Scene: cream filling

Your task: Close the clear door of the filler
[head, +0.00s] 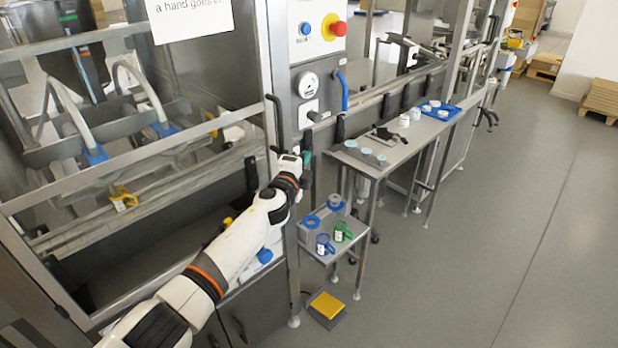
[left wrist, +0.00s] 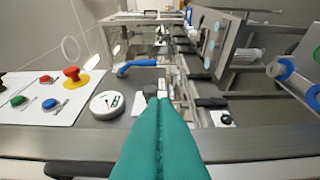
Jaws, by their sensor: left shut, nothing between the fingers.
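The clear door (head: 150,158) of the filler fills the left of the head view, a see-through panel in a metal frame. A dark upright handle (head: 275,122) is at its right edge. I cannot tell whether the door is fully closed. My left gripper (head: 307,157) is beside the door's right edge, below the control panel, and its teal fingers are shut and empty. In the left wrist view the shut fingers (left wrist: 158,97) point toward the panel post and the machine line beyond. My right gripper is not in view.
The control panel (head: 318,30) has a red stop button (head: 338,28). A blue handle (head: 341,92) sits below it. A small side table (head: 318,253) with blue and green cups and a longer steel table (head: 400,150) stand to the right. A yellow pedal (head: 326,304) lies on the floor. Open floor is at right.

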